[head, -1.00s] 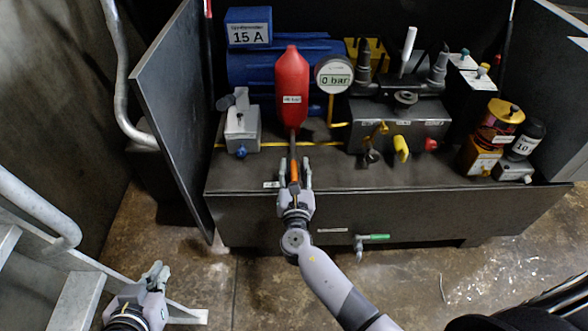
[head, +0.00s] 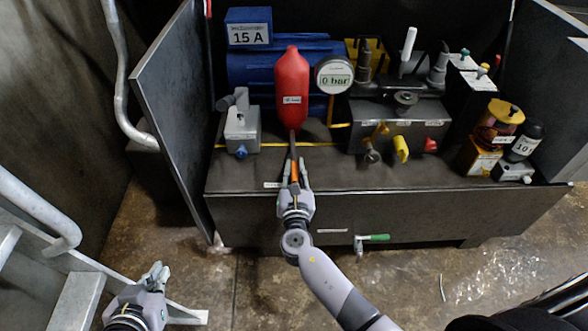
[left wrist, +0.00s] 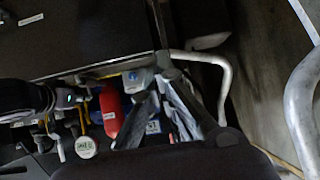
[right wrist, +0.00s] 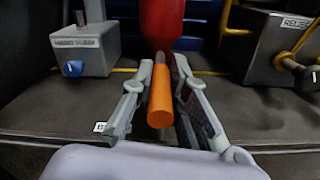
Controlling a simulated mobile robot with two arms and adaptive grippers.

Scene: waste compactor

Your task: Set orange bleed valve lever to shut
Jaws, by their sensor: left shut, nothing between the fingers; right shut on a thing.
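The orange bleed valve lever (head: 294,172) stands below the red accumulator bottle (head: 291,88), at the front of the bench top. It also shows in the right wrist view as an orange cylinder (right wrist: 160,98) pointing toward the camera. My right gripper (head: 295,165) is shut on the lever, with one finger on each side. The valve body behind the lever is mostly hidden. My left gripper (head: 157,272) is shut and empty, low at the left, away from the bench.
A pressure gauge (head: 334,75) reading 0 bar stands right of the bottle. A grey box with a blue knob (head: 241,130) stands left of the lever. A valve block with yellow and red knobs (head: 400,125) is to the right. An open door panel (head: 172,110) borders the left.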

